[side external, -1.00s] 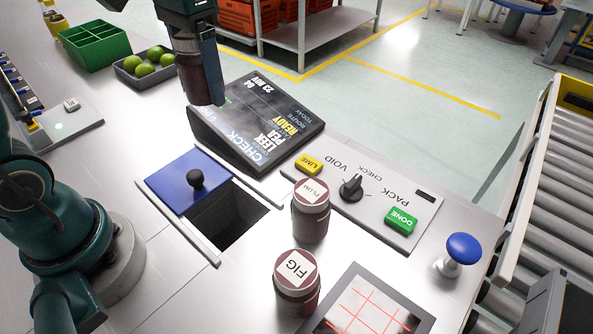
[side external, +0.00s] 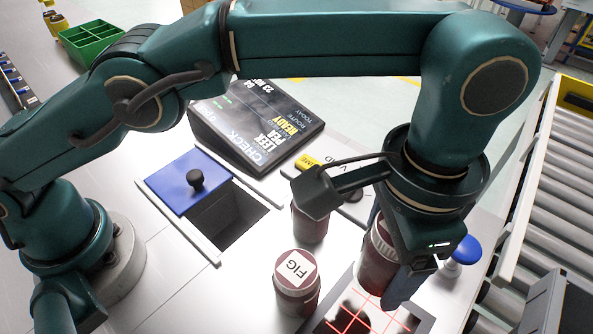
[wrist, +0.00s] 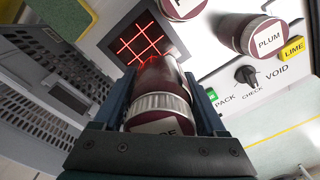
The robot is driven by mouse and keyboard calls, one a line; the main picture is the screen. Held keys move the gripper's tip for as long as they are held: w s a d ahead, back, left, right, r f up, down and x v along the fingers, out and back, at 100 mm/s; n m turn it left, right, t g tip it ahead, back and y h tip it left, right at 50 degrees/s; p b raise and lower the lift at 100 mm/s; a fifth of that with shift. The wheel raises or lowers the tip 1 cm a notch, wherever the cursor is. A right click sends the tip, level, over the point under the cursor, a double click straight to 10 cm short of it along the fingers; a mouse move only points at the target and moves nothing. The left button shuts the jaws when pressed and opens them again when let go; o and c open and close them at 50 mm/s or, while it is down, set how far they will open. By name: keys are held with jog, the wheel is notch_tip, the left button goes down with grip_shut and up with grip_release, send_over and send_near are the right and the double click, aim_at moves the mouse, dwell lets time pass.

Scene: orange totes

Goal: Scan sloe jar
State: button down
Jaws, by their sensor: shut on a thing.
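My gripper (wrist: 168,92) is shut on a dark red jar (wrist: 160,78) with a pale ribbed lid. Its label is partly hidden in the wrist view; the visible letters end in what looks like "OE". In the side view the held jar (side external: 374,262) is partly covered by my gripper (side external: 388,268). It hangs above the dark scanner plate (side external: 333,322) with its red grid lines, which also shows in the wrist view (wrist: 124,52). I cannot tell the exact gap between jar and plate.
The FIG jar (side external: 296,283) stands left of the scanner plate. The PLUM jar (side external: 309,222) stands behind it, its top hidden by my gripper. A blue sliding lid (side external: 178,183) lies beside an open hatch (side external: 230,218). A blue knob (side external: 465,250) is to the right.

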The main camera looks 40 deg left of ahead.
jog(key=shift+m, duration=0.3)
jog(key=shift+s+d+f, duration=0.35)
jog(key=shift+f, duration=0.45)
jog(key=shift+s+d+f, duration=0.35)
jog(key=shift+s+f, duration=0.05)
jog(key=shift+f, duration=0.45)
jog(key=shift+s+d+f, duration=0.35)
jog(key=shift+f, duration=0.45)
jog(key=shift+r, duration=0.1)
notch_tip(320, 180, up, 4)
jog(key=shift+r, duration=0.2)
